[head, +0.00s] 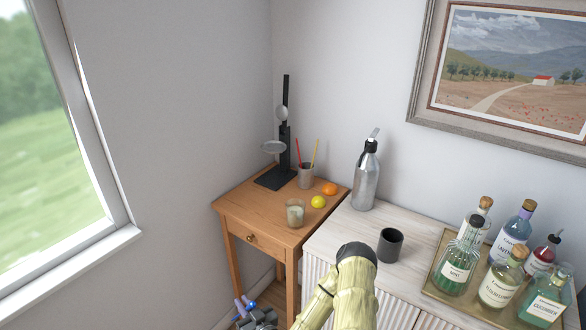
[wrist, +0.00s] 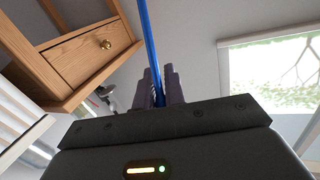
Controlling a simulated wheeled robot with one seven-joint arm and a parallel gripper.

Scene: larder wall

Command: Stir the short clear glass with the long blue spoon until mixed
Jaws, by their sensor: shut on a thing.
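The short clear glass (head: 295,214) stands upright on the small wooden table, near its front edge, with pale cloudy contents. My gripper (wrist: 158,88) is shut on the long blue spoon (wrist: 149,38), whose thin shaft runs up out of the wrist view from between the fingers. The spoon's far end is out of view. The gripper is low, beside the wooden table and below its top, apart from the glass. In the head view, only grey and blue parts of my wrist show at the bottom edge, and I cannot make out the spoon there.
The wooden table (head: 258,205) also holds a lemon (head: 318,202), an orange (head: 330,188), a cup (head: 306,177) with red and yellow sticks, and a black stand (head: 285,150). The white cabinet (head: 340,228) bears a siphon (head: 366,178), a black cup (head: 390,246) and a bottle tray (head: 432,283).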

